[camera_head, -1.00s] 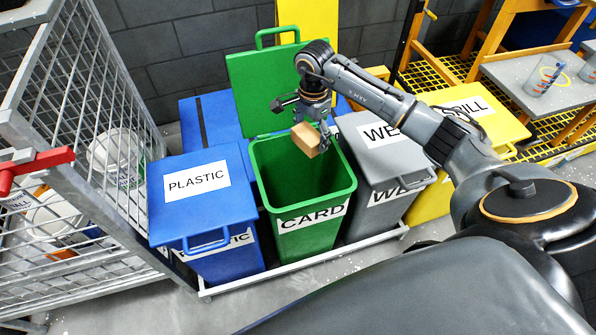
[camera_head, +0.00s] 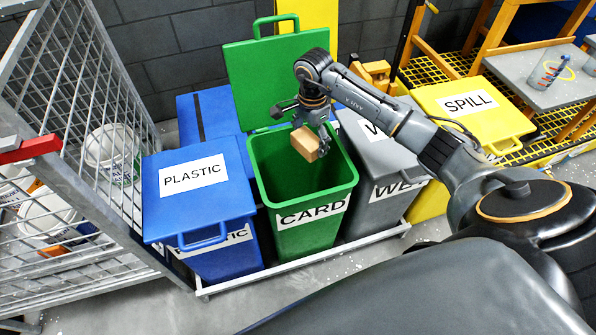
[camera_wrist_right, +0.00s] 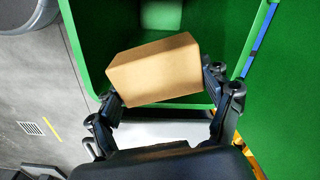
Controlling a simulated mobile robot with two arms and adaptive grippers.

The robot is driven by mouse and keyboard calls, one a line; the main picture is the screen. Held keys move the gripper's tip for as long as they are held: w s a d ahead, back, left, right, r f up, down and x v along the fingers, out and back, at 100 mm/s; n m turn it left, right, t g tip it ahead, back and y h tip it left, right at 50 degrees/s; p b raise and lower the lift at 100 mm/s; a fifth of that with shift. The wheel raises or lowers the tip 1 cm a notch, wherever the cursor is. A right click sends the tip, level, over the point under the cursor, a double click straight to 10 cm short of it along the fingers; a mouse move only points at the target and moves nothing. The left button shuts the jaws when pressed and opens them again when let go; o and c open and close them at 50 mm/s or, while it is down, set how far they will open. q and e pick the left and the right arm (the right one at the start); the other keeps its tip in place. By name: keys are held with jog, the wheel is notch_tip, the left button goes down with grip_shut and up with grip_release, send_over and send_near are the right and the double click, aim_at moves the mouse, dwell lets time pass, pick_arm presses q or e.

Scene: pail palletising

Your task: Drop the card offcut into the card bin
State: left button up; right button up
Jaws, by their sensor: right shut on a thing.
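The card offcut is a small tan block (camera_head: 306,143). My right gripper (camera_head: 318,146) is shut on it and holds it over the open mouth of the green card bin (camera_head: 308,236). The bin is labelled CARD and its green lid (camera_head: 270,75) stands raised at the back. In the right wrist view the offcut (camera_wrist_right: 155,70) sits tilted between the two fingers (camera_wrist_right: 165,92), with the green bin wall (camera_wrist_right: 88,45) around it. The bin floor is mostly hidden in the head view. My left gripper is not in view.
A closed blue PLASTIC bin (camera_head: 200,210) stands left of the card bin. A grey bin (camera_head: 385,185) stands close on the right, and a yellow SPILL bin (camera_head: 470,108) beyond it. A wire cage (camera_head: 75,130) with white pails fills the left side.

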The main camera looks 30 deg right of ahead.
jog(key=o, duration=1)
notch_tip(320, 180, up, 12)
dwell(0.4)
